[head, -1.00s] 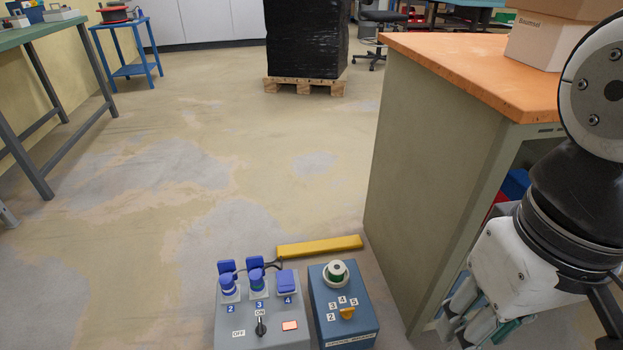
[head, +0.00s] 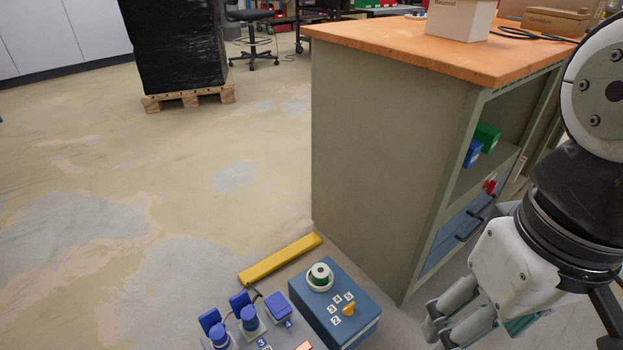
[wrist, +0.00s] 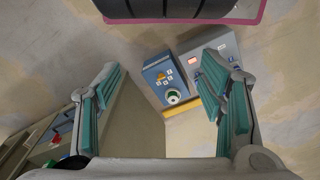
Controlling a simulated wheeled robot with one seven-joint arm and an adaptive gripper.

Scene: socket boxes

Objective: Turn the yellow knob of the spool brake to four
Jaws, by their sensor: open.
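The spool brake is a blue box (head: 312,317) on the floor at the bottom of the head view. Its small yellow knob (head: 348,309) sits on the top face beside white number labels reading 2 to 5. I cannot tell which number the knob points to. A green and white spool (head: 320,277) stands on the same face. My gripper (head: 436,322) is open and empty, to the right of the box in the head view. In the wrist view the yellow knob (wrist: 160,76) and the box show between the spread fingers, apart from them.
A grey box (head: 262,339) with blue sockets stands left of the brake, partly cut off. A yellow bar (head: 280,259) lies behind them. A cabinet (head: 385,170) with an orange top stands close behind and to the right.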

